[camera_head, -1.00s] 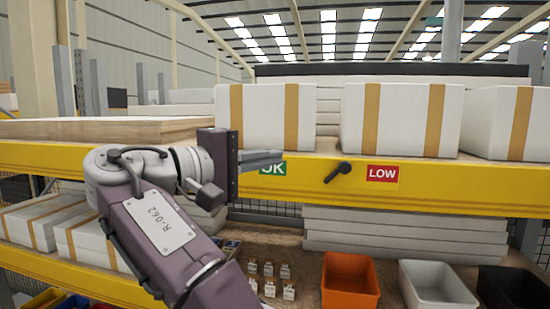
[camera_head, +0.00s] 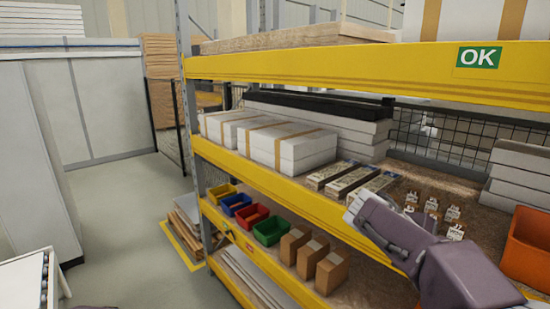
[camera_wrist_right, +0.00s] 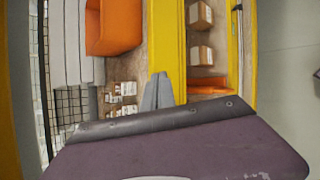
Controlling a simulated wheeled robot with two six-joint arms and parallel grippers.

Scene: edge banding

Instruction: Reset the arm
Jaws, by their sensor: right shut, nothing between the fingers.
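My right arm (camera_head: 440,250) comes in from the lower right in the head view and reaches over the middle shelf. Its pale wrist end (camera_head: 358,207) is in front of the shelf's goods, and its fingertips are not clear there. In the right wrist view the right gripper (camera_wrist_right: 158,88) shows two grey fingers close together, shut and empty. They point towards the yellow beam (camera_wrist_right: 168,35) and the shelf's small goods. My left gripper is not in view.
A yellow rack (camera_head: 340,68) with an OK sign (camera_head: 478,57) fills the right. White banded boxes (camera_head: 290,147), an orange bin (camera_head: 528,245), and a green bin (camera_head: 270,230) stand on its shelves. Brown cartons (camera_head: 331,272) are low down. Open floor (camera_head: 120,215) lies left, before grey cabinets (camera_head: 90,100).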

